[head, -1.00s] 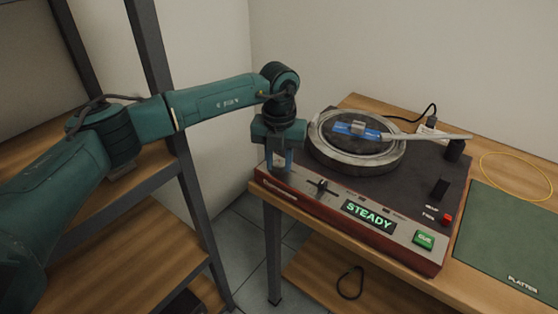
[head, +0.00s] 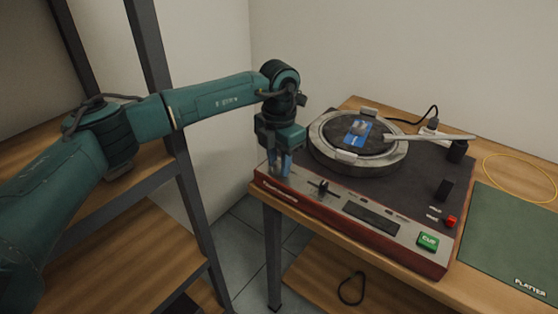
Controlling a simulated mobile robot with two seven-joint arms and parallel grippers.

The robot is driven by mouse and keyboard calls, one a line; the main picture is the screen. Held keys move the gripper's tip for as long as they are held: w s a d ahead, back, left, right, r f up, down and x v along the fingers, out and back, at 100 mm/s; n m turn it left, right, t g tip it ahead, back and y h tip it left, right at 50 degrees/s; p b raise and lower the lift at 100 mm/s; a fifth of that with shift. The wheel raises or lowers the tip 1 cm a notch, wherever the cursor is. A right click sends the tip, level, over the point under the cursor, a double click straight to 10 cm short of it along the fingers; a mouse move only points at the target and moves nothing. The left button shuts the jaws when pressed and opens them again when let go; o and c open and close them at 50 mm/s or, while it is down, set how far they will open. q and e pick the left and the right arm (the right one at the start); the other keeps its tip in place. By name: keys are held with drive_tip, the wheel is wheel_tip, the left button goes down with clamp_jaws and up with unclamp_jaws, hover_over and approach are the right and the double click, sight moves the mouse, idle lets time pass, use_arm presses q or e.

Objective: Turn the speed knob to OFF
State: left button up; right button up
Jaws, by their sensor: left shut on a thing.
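The turntable (head: 425,178) stands on a wooden bench, with a dark top and a red and silver front. My left gripper (head: 281,170) points down at the deck's front left corner. It is shut on the speed knob, which its fingers hide almost wholly, so the knob's pointer and markings cannot be read. The display (head: 371,217) on the front panel is dark. The platter (head: 358,142) carries a disc with a blue label (head: 357,132). My right gripper is not in view.
The tonearm (head: 430,138) reaches over the platter from the right. A slider (head: 322,187), a green button (head: 428,241) and a red button (head: 450,221) are on the deck. A green mat (head: 510,240) and a yellow loop (head: 520,156) lie to the right. A shelf rack stands left.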

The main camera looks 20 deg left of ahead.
sight(279, 164)
use_arm(q)
drive_tip(key=shift+r, duration=0.1)
idle(0.3)
drive_tip(key=o, duration=1)
drive_tip(key=shift+c, duration=0.2)
wheel_tip(279, 164, up, 13)
